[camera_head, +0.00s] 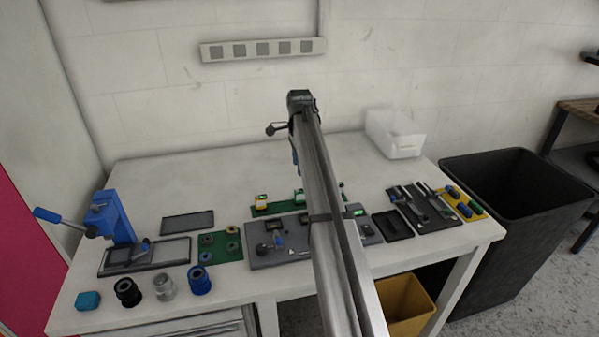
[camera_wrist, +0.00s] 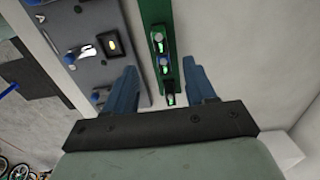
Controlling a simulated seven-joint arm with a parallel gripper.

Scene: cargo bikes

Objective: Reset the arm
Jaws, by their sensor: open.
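My gripper (camera_wrist: 163,84) shows in the wrist view with its two blue fingers apart and nothing between them that it grips. It is above the table, over a green strip (camera_wrist: 146,14) that carries several small parts with green lit faces. In the head view my arm crosses the middle of the picture and hides most of the gripper. The green strip (camera_head: 262,211) also shows there, partly behind my arm.
A grey panel (camera_head: 260,259) with levers lies beside the strip on the white table (camera_head: 140,177). A blue lever press (camera_head: 112,217) stands left. A clear bin (camera_head: 397,135) stands at the back right. A black bin (camera_head: 515,205) stands right of the table.

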